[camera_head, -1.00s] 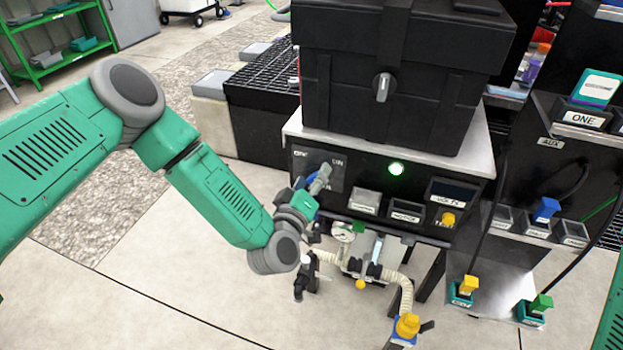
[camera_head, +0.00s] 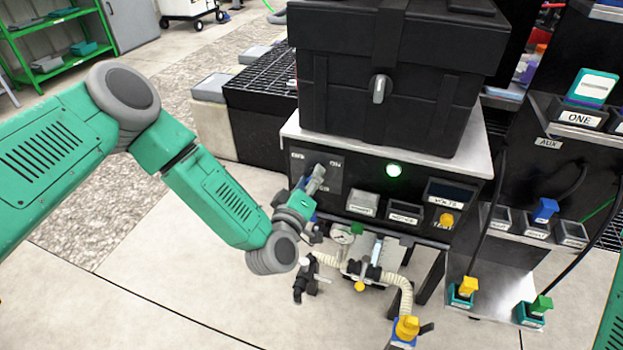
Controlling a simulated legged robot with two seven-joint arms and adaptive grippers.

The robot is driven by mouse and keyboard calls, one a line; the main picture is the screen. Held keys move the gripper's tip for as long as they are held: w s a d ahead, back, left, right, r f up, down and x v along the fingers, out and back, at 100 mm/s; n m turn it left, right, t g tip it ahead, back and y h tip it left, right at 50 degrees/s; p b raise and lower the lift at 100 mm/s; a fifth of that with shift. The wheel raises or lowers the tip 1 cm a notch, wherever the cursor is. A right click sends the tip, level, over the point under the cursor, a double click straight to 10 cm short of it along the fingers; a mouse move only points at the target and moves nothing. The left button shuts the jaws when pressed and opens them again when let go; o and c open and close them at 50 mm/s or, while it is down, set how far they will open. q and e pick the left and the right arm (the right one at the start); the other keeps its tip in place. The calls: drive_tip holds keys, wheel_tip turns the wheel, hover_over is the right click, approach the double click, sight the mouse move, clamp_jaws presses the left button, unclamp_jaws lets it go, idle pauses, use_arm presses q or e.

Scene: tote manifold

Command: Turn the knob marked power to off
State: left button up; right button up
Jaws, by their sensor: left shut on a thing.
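The power knob (camera_head: 317,175) is a grey handle on a dark plate at the left of the black front panel (camera_head: 345,212), in the head view. Small labels surround it, too blurred to read surely. My left gripper (camera_head: 311,186) is at the knob and shut on it; the wrist and fingers hide part of the knob. A green lamp (camera_head: 394,170) glows on the panel to the right. My right gripper is not in view; only a sliver of green arm shows at the right edge.
A black tote (camera_head: 350,100) with a grey latch stands on top of the panel box. A black rack (camera_head: 545,175) with cables and colored plugs stands at the right. Floor at the lower left is clear.

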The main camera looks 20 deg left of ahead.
use_arm(q)
drive_tip(key=n, duration=0.3)
drive_tip(key=shift+s+a+f+b, duration=0.1)
drive_tip(key=shift+a+f+b, duration=0.05)
drive_tip(key=shift+f+b, duration=0.2)
drive_tip(key=n+b, duration=0.1)
drive_tip(key=n, duration=0.4)
drive_tip(key=shift+f+b, duration=0.2)
drive_tip(key=shift+b, duration=0.1)
drive_tip(key=n+b, duration=0.2)
drive_tip(key=n, duration=0.2)
drive_tip(key=shift+f, duration=0.2)
drive_tip(key=n+b, duration=0.2)
drive_tip(key=n, duration=0.2)
drive_tip(key=shift+f+n, duration=0.1)
drive_tip(key=shift+n, duration=0.2)
drive_tip(key=shift+s, duration=0.1)
drive_tip(key=o, duration=1)
drive_tip(key=shift+o, duration=0.7)
drive_tip(key=shift+r, duration=0.2)
